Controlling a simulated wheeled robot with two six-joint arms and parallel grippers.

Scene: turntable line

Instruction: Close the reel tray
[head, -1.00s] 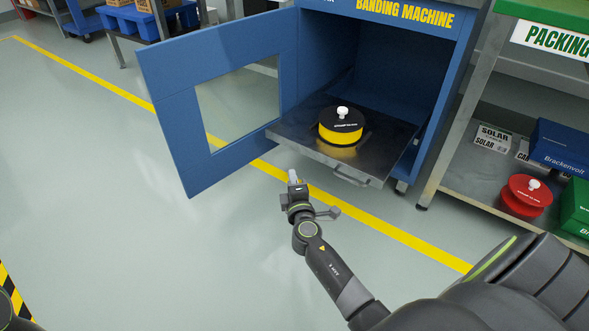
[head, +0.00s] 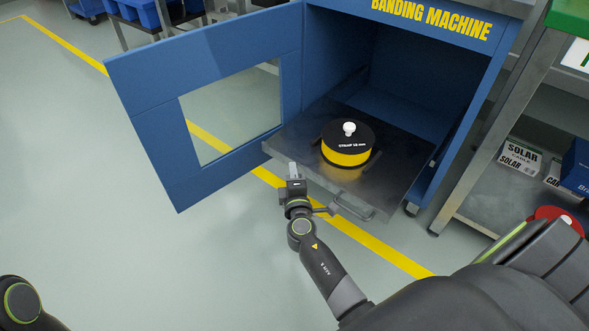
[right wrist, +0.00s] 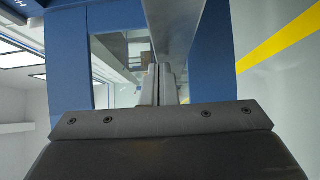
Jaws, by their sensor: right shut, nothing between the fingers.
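The reel tray (head: 290,140) is a grey metal shelf pulled out of the blue banding machine (head: 420,75), with a handle (head: 352,207) on its front edge. A black and yellow strap reel (head: 346,148) with a white knob sits on it. My right gripper (head: 294,170) is shut and empty, in front of the tray's front edge, left of the handle. In the right wrist view its shut fingers (right wrist: 161,85) point up beside a grey metal edge that appears to be the tray (right wrist: 175,35). I cannot tell whether they touch it. My left gripper is out of view.
The machine's blue windowed door (head: 150,110) stands wide open to the left of the tray. A metal rack (head: 475,190) with boxes and a red reel (head: 560,215) stands at the right. The floor in front is clear, with a yellow line (head: 395,258).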

